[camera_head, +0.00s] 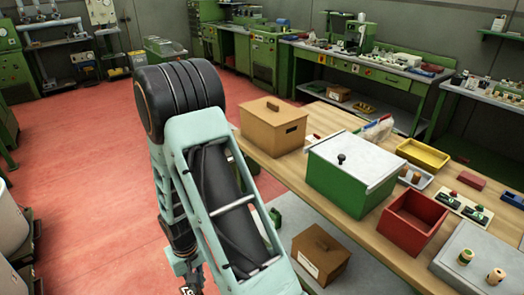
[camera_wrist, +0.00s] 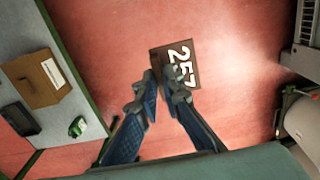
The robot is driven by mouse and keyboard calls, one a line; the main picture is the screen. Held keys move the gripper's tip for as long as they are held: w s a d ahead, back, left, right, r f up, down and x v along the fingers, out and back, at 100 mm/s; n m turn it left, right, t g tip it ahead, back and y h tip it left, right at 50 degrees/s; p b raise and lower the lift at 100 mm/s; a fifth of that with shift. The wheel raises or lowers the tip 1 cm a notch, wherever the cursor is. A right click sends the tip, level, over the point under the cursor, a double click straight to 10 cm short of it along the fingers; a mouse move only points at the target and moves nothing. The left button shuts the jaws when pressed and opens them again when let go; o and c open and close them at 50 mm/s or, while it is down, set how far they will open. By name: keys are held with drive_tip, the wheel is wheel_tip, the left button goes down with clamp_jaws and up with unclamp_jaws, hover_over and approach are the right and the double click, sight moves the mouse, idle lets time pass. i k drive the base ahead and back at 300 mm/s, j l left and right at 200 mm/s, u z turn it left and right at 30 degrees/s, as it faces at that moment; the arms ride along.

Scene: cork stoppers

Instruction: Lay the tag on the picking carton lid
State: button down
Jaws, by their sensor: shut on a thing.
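A brown tag with the white number 257 (camera_wrist: 181,65) is held at the fingertips of my gripper (camera_wrist: 160,80) in the wrist view. My gripper is shut on the tag, above the open red floor. Another lidded brown carton (camera_head: 272,128) stands on the wooden table. I cannot tell which is the picking carton. Both lids look bare of tags.
The wooden table (camera_head: 262,157) holds a green box with a white lid (camera_head: 345,180), a red bin (camera_head: 411,222) and a yellow tray (camera_head: 422,154). Red floor (camera_head: 85,170) is clear at left.

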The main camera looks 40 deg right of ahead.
sight(282, 106)
drive_tip(key=i+u, duration=0.1)
drive_tip(key=i, duration=0.9)
drive_tip(key=i+l+u, duration=0.1)
drive_tip(key=i, duration=1.75)
drive_tip(key=z, duration=3.25)
